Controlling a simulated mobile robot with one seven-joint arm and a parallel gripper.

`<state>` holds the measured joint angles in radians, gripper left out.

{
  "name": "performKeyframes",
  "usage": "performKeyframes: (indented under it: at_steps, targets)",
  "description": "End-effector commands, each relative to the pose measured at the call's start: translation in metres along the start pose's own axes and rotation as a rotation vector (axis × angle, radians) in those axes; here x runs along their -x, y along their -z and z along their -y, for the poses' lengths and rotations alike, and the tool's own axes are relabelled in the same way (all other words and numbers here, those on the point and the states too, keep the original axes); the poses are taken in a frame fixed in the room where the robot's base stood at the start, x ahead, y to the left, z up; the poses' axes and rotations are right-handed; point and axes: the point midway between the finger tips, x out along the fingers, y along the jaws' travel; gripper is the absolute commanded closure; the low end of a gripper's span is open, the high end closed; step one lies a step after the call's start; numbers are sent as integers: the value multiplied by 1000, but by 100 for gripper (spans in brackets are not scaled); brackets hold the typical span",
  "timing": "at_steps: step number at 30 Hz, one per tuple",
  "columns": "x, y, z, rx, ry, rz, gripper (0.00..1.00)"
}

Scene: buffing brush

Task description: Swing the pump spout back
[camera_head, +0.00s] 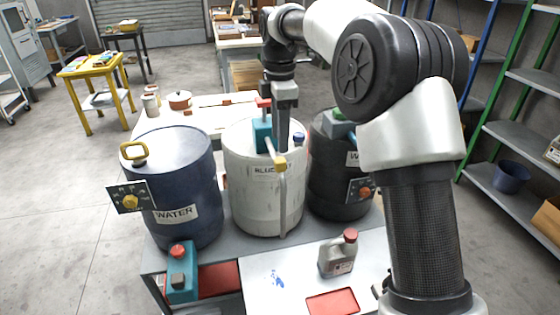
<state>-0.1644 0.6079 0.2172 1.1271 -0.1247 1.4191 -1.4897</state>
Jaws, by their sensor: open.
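The white drum (245,205) stands in the middle of the bench, with a partly hidden label starting "BLUE". A teal pump body (262,137) with a red top (263,103) stands on its lid. A pale spout (271,146) reaches from the pump to a yellow piece (280,162) at the drum's front rim. A light hose (283,205) hangs from there down the front. My gripper (283,148) points down just right of the pump, close to the spout. It is open; its fingertips overlap the pump area, and I cannot tell whether they touch the spout.
A blue water drum (185,180) stands left and a dark drum (335,185) right, both close to the white drum. A grey jug (338,255) with a red cap and a teal can (182,285) stand in front. My arm covers the right side.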

Motion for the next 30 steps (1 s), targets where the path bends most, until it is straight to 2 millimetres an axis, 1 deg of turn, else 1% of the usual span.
performKeyframes:
  at_steps: [1, 3, 6, 9, 15, 23, 30]
  targets:
    - [-14, 0, 1, 0, 2, 0, 58]
    - [-28, 0, 0, 0, 2, 0, 58]
    - [-44, 0, 1, -1, 2, 0, 58]
    - [-57, 0, 0, -1, 1, 0, 58]
    - [-68, 0, 0, -1, 0, 0, 58]
    - [-68, 0, 0, -1, 0, 0, 58]
    - [-68, 0, 0, -1, 0, 0, 98]
